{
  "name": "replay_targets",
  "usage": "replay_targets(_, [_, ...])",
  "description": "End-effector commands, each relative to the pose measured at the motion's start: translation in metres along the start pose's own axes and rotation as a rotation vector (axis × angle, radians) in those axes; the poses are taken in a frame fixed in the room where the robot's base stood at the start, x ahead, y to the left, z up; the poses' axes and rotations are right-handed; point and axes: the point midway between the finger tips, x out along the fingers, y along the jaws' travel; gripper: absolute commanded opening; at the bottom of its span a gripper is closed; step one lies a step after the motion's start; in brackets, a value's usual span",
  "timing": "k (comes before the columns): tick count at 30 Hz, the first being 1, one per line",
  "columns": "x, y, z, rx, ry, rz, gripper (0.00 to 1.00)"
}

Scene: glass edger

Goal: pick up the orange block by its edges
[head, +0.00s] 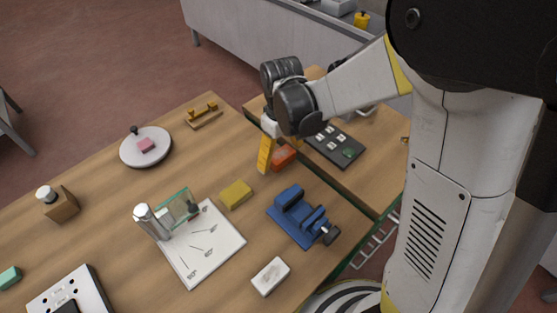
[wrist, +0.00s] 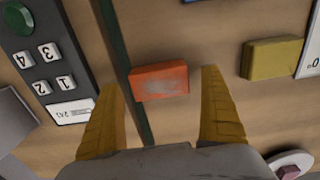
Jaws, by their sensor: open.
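The orange block (wrist: 160,81) lies flat on the wooden table in the wrist view, with a greyish worn patch on its top. In the head view the orange block (head: 284,156) shows partly beside my gripper (head: 265,155), which points down at the table. In the wrist view my gripper (wrist: 165,95) is open and empty. Its two yellow fingers stand left and right of the block, with a gap on each side in the picture. The fingertips' height above the table is hard to tell.
A yellow block (head: 236,194) and a blue vise (head: 301,216) stand near the orange block. A dark keypad panel (head: 334,145) lies to the right, past a dark green seam. A white board with tools (head: 201,244) lies at front left.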

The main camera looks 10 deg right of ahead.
Motion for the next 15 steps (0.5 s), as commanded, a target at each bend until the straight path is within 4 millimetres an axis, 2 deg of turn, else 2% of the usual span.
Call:
replay_targets(1, [0.0081,-0.0002,0.0012,0.000,0.000,0.000,0.93])
replay_targets(7, [0.0061,-0.0003,0.0017,0.000,0.000,0.000,0.93])
replay_targets(8, [0.0060,-0.0003,0.0017,0.000,0.000,0.000,0.90])
replay_targets(13, [0.0059,-0.0003,0.0016,0.000,0.000,0.000,0.38])
replay_targets(15, [0.0059,-0.0003,0.0016,0.000,0.000,0.000,0.35])
